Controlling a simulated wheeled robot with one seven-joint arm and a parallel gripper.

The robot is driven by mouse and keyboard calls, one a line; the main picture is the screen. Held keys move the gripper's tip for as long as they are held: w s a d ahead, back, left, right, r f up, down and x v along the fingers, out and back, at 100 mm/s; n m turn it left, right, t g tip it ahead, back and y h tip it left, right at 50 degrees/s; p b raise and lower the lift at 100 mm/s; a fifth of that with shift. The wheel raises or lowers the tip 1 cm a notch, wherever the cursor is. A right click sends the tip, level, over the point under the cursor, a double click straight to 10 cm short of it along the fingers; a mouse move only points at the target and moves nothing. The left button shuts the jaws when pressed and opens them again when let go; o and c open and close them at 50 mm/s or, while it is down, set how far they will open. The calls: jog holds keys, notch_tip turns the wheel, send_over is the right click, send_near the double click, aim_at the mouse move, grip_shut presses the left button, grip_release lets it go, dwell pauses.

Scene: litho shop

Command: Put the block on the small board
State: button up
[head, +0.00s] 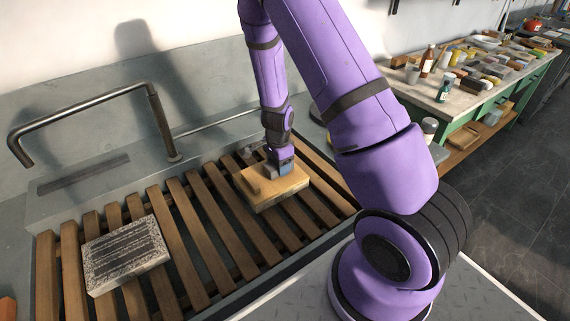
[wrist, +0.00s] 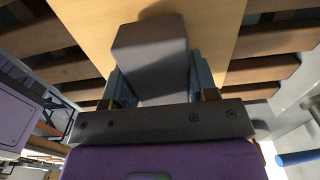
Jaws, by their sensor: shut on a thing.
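The small board (head: 288,187) is a pale wooden slab lying on the slatted rack, right of its middle. It also shows in the wrist view (wrist: 217,22) behind the block. The block (wrist: 151,50) is grey and box-shaped, held between the fingers of my gripper (wrist: 158,83). In the head view my gripper (head: 279,162) points down over the board's far part. The block's underside is hidden, so I cannot tell whether it touches the board or hangs just above it.
A speckled stone slab (head: 125,255) with dark lines lies on the wooden slats (head: 205,235) at left. A bent metal pipe (head: 85,108) stands behind the rack. A cluttered side table (head: 400,85) with bottles is at back right. Bare slats lie between slab and board.

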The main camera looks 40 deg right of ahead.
jog(key=shift+f, duration=0.3)
jog(key=o, duration=1.1)
jog(key=s+a+r+n+t+y, duration=0.1)
jog(key=s+a+r+n, duration=0.1)
jog(key=r, duration=1)
jog(key=s+a+r+n+y, duration=0.1)
jog(key=a+r+n, duration=0.15)
jog(key=r, duration=0.85)
jog(key=s+a+r+n+t, duration=0.1)
jog(key=s+r+n, duration=0.3)
jog(key=s+r, duration=0.2)
jog(key=s+r+n+t+h, duration=0.1)
jog(key=s+r+n, duration=0.4)
jog(key=s+r, duration=0.2)
jog(key=s+a+r+n+t+h, duration=0.1)
jog(key=s+r+n, duration=0.3)
jog(key=s, duration=0.5)
jog(key=shift+a+r+n+t, duration=0.15)
jog(key=shift+r+t, duration=0.15)
jog(key=shift+r, duration=0.35)
jog(key=shift+a+r+n+t, duration=0.15)
jog(key=shift+r+t, duration=0.15)
jog(key=shift+r, duration=0.3)
